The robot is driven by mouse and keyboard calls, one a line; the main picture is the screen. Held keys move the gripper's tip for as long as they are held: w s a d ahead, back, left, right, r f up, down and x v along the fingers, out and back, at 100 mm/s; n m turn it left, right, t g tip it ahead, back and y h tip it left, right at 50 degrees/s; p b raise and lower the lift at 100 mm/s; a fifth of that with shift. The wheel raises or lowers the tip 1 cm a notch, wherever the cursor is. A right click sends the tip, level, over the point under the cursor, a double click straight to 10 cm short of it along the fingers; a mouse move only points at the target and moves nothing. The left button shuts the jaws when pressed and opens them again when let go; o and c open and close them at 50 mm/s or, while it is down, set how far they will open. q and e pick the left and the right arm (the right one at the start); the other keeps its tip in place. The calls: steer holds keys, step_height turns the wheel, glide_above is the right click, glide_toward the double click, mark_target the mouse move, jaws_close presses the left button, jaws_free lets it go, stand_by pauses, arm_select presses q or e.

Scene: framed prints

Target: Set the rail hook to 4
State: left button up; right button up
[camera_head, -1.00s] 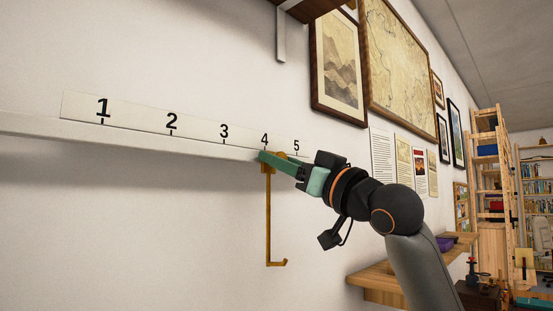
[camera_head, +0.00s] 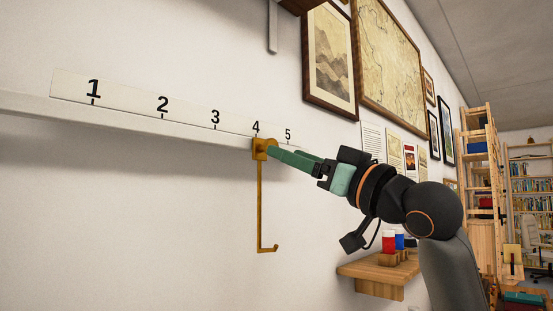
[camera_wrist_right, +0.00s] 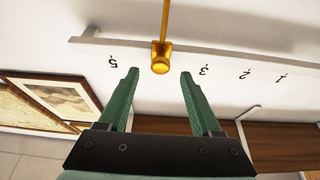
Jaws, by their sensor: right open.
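The brass rail hook (camera_head: 261,200) hangs from the white wall rail (camera_head: 150,122), with its slider and knob at the 4 mark on the number strip (camera_head: 190,110). My right gripper (camera_head: 272,152) is just right of the knob in the head view. In the right wrist view the two green fingers (camera_wrist_right: 158,75) are apart, and the hook's round knob (camera_wrist_right: 160,66) lies between and just beyond their tips, not gripped. The number 4 is hidden behind the hook there; 5 and 3 show on either side. My left gripper is not in view.
Framed prints (camera_head: 330,62) and a large map (camera_head: 390,55) hang on the wall at upper right. A wooden shelf (camera_head: 375,271) with red and blue items is below my right arm. The wall below the rail is clear around the hook.

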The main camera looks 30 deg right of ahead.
steer(key=b+v, duration=0.1)
steer(key=v, duration=0.5)
steer(key=shift+s+b, duration=0.3)
steer(key=shift+b, duration=0.05)
steer(key=shift+d+f, duration=0.15)
